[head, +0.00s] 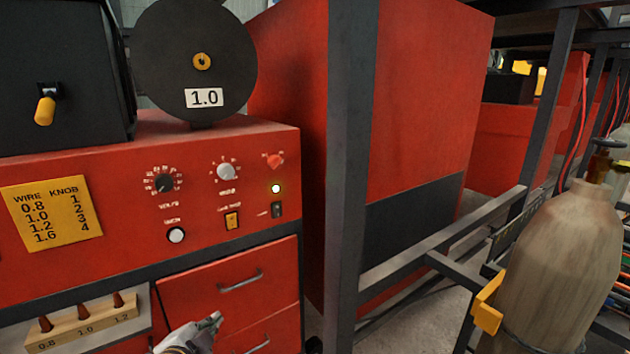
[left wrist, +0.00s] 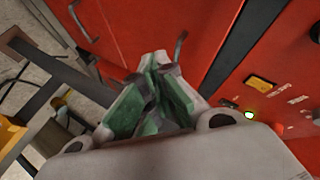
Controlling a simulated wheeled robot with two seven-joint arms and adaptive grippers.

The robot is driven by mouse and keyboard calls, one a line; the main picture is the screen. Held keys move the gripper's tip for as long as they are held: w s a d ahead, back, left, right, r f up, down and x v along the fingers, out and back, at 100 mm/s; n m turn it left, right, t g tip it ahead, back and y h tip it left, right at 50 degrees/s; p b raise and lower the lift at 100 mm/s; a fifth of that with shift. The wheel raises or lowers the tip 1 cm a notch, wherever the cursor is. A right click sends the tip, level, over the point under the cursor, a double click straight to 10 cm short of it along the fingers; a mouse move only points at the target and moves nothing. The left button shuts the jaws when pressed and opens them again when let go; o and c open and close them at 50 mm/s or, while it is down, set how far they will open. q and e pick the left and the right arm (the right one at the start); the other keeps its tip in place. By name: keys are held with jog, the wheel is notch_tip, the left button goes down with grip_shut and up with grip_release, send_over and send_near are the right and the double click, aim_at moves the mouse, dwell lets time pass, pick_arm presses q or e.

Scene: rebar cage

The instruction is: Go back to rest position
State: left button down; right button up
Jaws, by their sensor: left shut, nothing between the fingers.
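My left gripper (head: 210,324) shows at the bottom of the head view, in front of the red drawers (head: 227,290) of the welding machine. It is shut and empty. In the left wrist view the fingers of my left gripper (left wrist: 155,62) are together, with green pads and nothing between them. The gripper is below the machine's control panel (head: 222,185); the wrist view shows the panel at the right. My right gripper is not in view.
A wire spool (head: 195,60) marked 1.0 stands on the machine. A wooden block with several tips (head: 85,322) sits at lower left. A dark post (head: 350,170) rises right of the machine. A gas cylinder (head: 560,265) stands at the right.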

pick_arm(q)
jog(key=s+d+f+n+g, duration=0.2)
jog(key=s+f+n+g, duration=0.8)
jog(key=s+f, duration=0.85)
notch_tip(320, 180, down, 34)
jog(key=s, duration=0.2)
jog(key=s+a+f+g, duration=0.1)
jog(key=s+a+f, duration=0.1)
jog(key=s+f, duration=0.7)
jog(key=s+a+f+g, duration=0.1)
jog(key=s+a+f, duration=0.1)
jog(key=s+f, duration=0.7)
jog(key=s, duration=0.4)
jog(key=shift+a+f+m, duration=0.2)
jog(key=shift+f+m, duration=0.1)
jog(key=shift+s, duration=0.15)
